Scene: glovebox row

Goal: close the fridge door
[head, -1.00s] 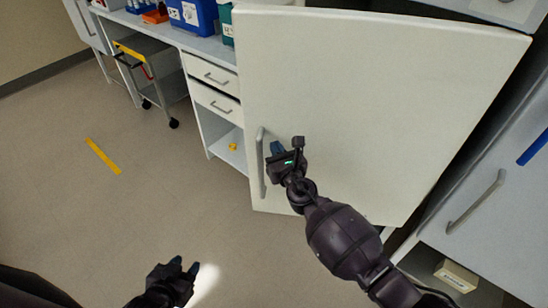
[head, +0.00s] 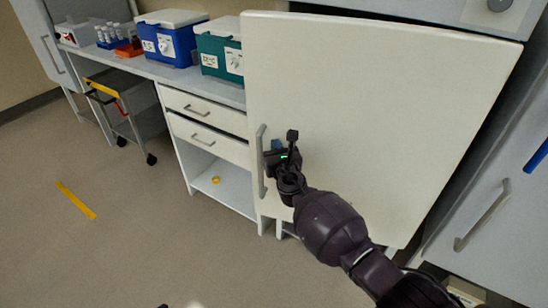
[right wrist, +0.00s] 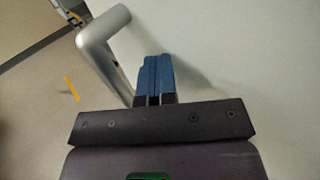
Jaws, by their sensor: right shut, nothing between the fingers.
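The fridge door (head: 370,110) is a large white panel that stands open in the head view. Its grey bar handle (head: 262,165) runs along the left edge and also shows in the right wrist view (right wrist: 105,50). My right gripper (head: 277,147) is at the door's inner side of the handle, just right of the bar. In the right wrist view its blue fingers (right wrist: 157,77) are together with nothing between them, close to the door face. I cannot tell whether they touch it. My left gripper is out of view apart from perhaps a dark speck at the bottom edge.
A counter with drawers (head: 205,120) stands behind the door's left edge, carrying a blue cooler (head: 172,42) and a teal cooler (head: 215,62). A grey cart (head: 140,118) is further left. A cabinet with a handle (head: 483,215) is at right.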

